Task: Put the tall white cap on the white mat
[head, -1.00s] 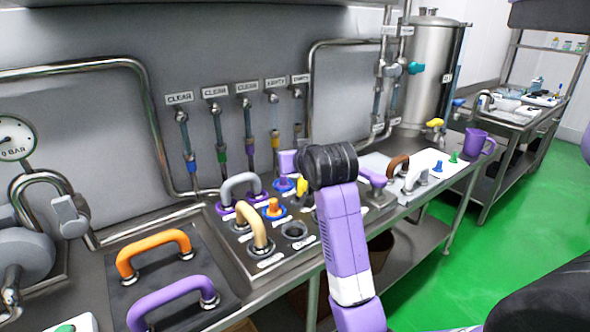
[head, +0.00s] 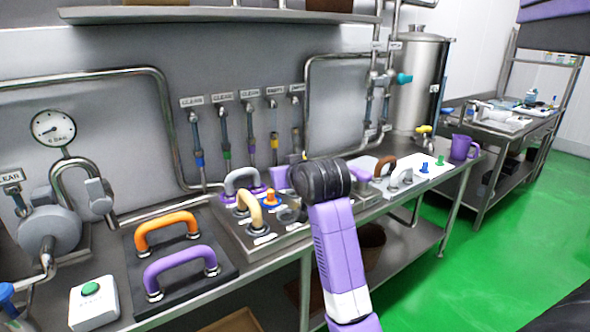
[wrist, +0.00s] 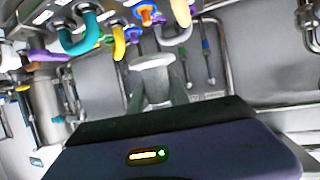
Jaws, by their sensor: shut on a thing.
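My gripper (wrist: 155,90) shows in the wrist view, its grey fingers shut on a pale white piece (wrist: 153,62), which looks like the tall white cap; only its flared end shows clearly. In the head view my arm's black joint hides the gripper and this piece. The white mat (head: 413,161) lies on the far right part of the bench, well to the right of my arm. A blue cap (head: 425,168) and a green cap (head: 440,161) stand on it.
A white handle (head: 400,179) and a brown handle (head: 385,166) stand just left of the mat, and a purple jug (head: 463,147) right of it. A panel with grey and cream handles (head: 249,211) lies beside my arm. Pipes run along the back wall.

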